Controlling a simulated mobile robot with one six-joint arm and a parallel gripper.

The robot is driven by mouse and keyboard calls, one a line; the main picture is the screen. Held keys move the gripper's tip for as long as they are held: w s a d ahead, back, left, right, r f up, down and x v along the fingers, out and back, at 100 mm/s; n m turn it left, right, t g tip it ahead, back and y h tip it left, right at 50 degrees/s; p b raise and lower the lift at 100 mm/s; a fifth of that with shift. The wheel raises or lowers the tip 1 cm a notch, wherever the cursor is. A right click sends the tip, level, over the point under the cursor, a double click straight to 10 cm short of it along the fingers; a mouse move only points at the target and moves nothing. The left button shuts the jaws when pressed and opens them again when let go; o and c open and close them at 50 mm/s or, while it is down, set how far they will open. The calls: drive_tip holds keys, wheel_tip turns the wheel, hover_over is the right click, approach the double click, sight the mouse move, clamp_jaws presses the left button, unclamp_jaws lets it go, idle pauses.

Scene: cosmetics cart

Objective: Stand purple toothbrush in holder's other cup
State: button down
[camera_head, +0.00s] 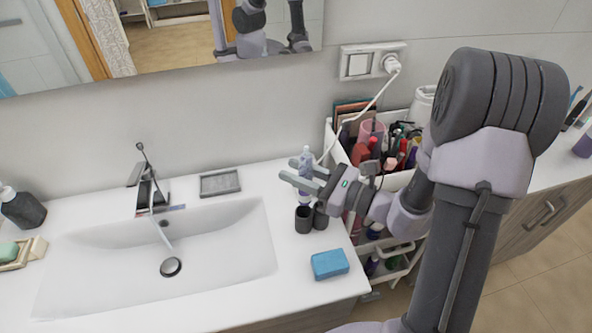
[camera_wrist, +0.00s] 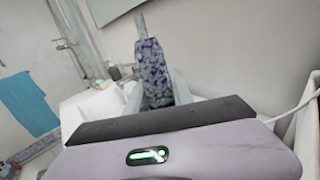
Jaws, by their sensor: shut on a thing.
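My gripper (camera_head: 301,177) is over the counter right of the sink. It is shut on the purple toothbrush (camera_wrist: 154,72), which has a mottled purple body and a narrower grey top in the wrist view. In the head view the toothbrush (camera_head: 306,157) looks pale lavender and roughly upright. It shows above and below the fingers. The holder (camera_head: 304,221) is a pair of dark grey cups side by side, just below the gripper. The toothbrush's lower end appears near the left cup's rim; I cannot tell whether it is inside. The right cup (camera_head: 321,217) is partly behind the left one.
A blue sponge or box (camera_head: 330,263) lies in front of the holder. The sink (camera_head: 150,265) and faucet (camera_head: 149,190) are to the left. A crowded white cart (camera_head: 395,182) stands to the right. A white cord (camera_head: 345,130) hangs from the wall socket behind the gripper.

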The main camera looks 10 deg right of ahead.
drive_tip(key=shift+f+b, duration=1.1)
drive_tip(key=shift+f, duration=0.6)
drive_tip(key=shift+f+b, duration=0.15)
drive_tip(key=shift+b, duration=0.15)
drive_tip(key=shift+f+b, duration=0.3)
drive_tip(key=shift+f, duration=0.05)
drive_tip(key=shift+f+b, duration=2.95)
drive_tip(key=shift+f, duration=0.35)
drive_tip(key=c, duration=1)
unclamp_jaws()
drive_tip(key=shift+c, duration=0.2)
